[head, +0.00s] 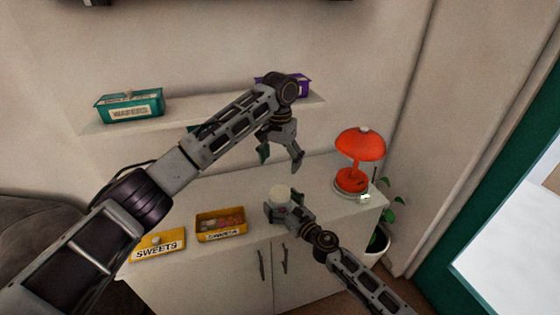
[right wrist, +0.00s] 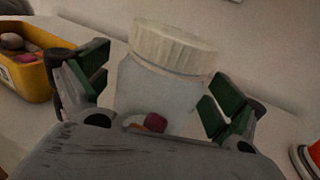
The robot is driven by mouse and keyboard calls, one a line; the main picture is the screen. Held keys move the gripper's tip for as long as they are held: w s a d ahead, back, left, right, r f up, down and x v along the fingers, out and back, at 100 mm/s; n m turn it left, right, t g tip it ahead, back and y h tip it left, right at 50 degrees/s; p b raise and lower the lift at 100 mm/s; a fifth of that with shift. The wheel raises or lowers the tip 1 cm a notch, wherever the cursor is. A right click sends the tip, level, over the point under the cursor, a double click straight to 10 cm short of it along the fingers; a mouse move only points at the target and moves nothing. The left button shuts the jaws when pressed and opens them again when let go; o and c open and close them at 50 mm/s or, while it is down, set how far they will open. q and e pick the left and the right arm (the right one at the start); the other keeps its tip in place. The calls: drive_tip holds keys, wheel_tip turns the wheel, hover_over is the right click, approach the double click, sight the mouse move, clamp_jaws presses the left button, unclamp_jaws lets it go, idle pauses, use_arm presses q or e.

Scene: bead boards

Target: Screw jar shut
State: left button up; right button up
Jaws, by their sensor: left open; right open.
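A clear jar (right wrist: 150,90) with a few coloured sweets in the bottom stands on the white cabinet. A cream lid (right wrist: 177,46) sits on its mouth; I cannot tell how tightly. The lid also shows in the head view (head: 281,192). My right gripper (head: 281,208) is open, its green-padded fingers on either side of the jar, with gaps visible in the right wrist view. My left gripper (head: 281,162) is open and empty, pointing down above the lid and apart from it. The jar's lower front is hidden behind the right gripper.
A yellow open box (head: 221,235) of sweets and a yellow lid marked SWEETS (head: 157,256) lie to the left. A red lamp (head: 360,145) stands to the right. A shelf (head: 200,113) behind holds a teal wafers tin (head: 130,104) and a purple box (head: 303,86).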

drive_tip(key=v, duration=1.1)
drive_tip(key=shift+s+d, duration=0.15)
drive_tip(key=shift+s, duration=0.15)
idle(0.4)
idle(0.4)
